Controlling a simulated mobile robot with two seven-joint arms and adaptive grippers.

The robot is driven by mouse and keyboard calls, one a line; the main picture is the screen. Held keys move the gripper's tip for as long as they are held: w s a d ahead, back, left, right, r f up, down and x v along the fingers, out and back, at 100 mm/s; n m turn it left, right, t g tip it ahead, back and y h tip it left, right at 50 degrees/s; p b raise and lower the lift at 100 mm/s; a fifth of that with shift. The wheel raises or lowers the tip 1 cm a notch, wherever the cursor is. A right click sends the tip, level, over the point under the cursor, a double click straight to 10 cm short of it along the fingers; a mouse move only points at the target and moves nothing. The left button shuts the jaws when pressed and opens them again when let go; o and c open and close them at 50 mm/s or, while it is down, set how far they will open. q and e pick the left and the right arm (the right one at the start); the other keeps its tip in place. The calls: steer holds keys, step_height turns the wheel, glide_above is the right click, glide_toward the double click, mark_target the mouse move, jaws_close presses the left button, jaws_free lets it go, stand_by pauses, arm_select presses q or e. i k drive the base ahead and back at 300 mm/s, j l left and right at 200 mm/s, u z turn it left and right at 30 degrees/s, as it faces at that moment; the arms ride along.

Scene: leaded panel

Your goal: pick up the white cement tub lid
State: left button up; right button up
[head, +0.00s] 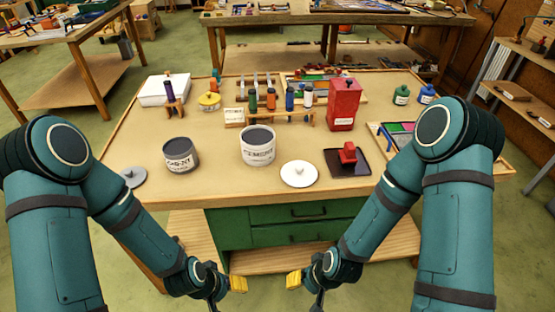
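The white cement tub lid (299,174) is a flat round disc with a small knob. It lies on the table (225,190) near the front edge, right of the open white cement tub (258,150). A grey tub (180,155) stands left of the white tub, and a grey lid (133,177) lies farther left. My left gripper (214,303) and my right gripper (319,300) hang low in front of the table, apart from the lid.
A dark tray (335,165) with a red block (348,154) sits close to the lid's right. A red box (343,104), a wooden rack (302,119) of bottles and a white box (164,91) stand farther back. The table in front of the tubs is clear.

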mark_target(297, 175)
steer(key=i+l, duration=0.1)
steer(key=l, duration=0.25)
steer(key=i+l, duration=0.1)
steer(key=l, duration=0.25)
steer(key=i+l, duration=0.15)
steer(key=l, duration=0.2)
steer(key=i+l, duration=0.1)
steer(key=l, duration=0.25)
steer(key=i+l, duration=0.1)
steer(key=l, duration=0.25)
steer(key=l+u, duration=0.1)
steer(key=u, duration=0.35)
steer(key=l+u, duration=0.1)
steer(key=u, duration=0.3)
steer(key=l+u, duration=0.1)
steer(key=u, duration=0.35)
